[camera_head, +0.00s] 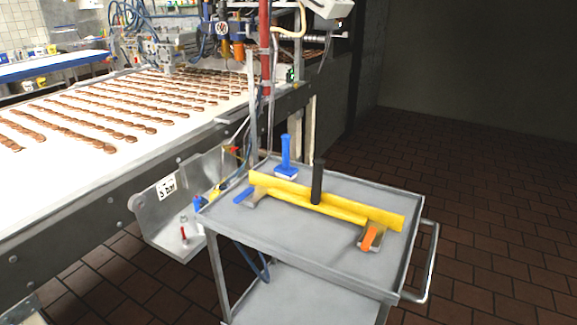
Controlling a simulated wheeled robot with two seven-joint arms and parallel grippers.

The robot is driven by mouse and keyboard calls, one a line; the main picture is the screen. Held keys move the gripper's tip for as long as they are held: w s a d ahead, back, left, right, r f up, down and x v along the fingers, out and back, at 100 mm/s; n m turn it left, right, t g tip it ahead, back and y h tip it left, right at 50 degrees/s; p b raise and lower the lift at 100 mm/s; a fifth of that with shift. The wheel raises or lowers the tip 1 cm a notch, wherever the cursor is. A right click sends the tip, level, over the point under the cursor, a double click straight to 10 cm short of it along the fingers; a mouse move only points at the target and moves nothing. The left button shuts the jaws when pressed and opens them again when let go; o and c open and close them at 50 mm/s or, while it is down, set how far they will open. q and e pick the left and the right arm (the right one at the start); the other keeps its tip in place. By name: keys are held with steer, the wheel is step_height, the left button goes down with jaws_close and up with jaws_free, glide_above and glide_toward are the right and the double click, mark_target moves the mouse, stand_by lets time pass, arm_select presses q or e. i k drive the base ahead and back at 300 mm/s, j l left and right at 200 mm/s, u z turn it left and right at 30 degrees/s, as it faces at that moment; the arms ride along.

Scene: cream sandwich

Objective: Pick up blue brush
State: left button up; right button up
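A blue brush (286,157) stands upright on the grey metal cart (290,235), near its back left edge. Its handle points up and its wider head rests on the cart top. A long yellow bar (345,206) with a black upright handle (317,182) lies just in front of it and to its right. Neither of my grippers is in view.
A scraper with an orange handle (371,237) lies on the cart's front right, and a small blue item (243,195) on its left. A conveyor (120,125) with rows of brown biscuits runs along the left. The tiled floor (490,200) to the right is clear.

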mark_target(284, 171)
steer(key=j+z, duration=0.1)
steer(key=z, duration=0.7)
steer(key=j+z, duration=1)
steer(key=j, duration=0.15)
steer(key=k+j, duration=0.1)
steer(key=j, duration=0.35)
steer(key=j+z, duration=0.15)
steer(key=j, duration=0.3)
steer(key=k+j, duration=0.15)
steer(key=j, duration=0.3)
steer(key=j+z, duration=0.05)
